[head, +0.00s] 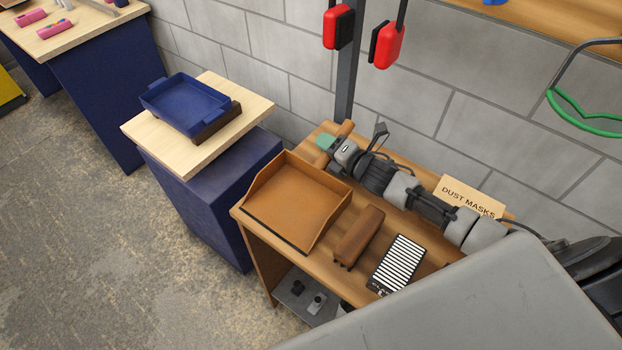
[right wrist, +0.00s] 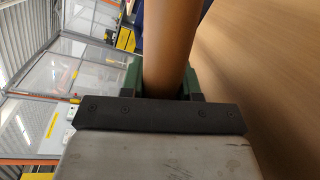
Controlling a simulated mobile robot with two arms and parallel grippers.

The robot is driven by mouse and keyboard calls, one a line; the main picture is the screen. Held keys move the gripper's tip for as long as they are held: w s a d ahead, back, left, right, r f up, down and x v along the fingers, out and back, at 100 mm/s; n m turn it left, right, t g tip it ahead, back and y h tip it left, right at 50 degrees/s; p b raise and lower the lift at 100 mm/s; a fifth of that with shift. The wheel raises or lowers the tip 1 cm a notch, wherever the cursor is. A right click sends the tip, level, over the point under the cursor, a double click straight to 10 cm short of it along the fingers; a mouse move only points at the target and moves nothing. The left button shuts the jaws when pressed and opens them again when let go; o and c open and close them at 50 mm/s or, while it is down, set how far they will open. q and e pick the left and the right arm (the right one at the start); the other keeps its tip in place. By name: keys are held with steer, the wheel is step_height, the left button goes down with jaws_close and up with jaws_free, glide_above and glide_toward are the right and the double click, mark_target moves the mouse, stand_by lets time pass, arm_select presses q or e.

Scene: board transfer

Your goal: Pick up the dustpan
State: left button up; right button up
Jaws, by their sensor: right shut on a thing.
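The brown dustpan (head: 298,200) is on the wooden table, with its open edge toward the front left. Its round handle points back toward the wall. My right gripper (head: 328,144) reaches in along the back of the table and is shut on the handle. In the right wrist view, the brown handle (right wrist: 168,50) runs between the green fingers of the gripper (right wrist: 166,82). Part of the handle is hidden by the fingers in the head view. I cannot tell whether the pan is lifted at all. My left gripper is not in view.
A brown brush (head: 360,235) and a black-and-white striped item (head: 398,263) lie right of the pan. A dust masks box (head: 468,197) stands behind my arm. A blue tray (head: 187,102) sits on a separate stand to the left. A grey post rises behind the table.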

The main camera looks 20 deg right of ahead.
steer(key=shift+c, duration=0.7)
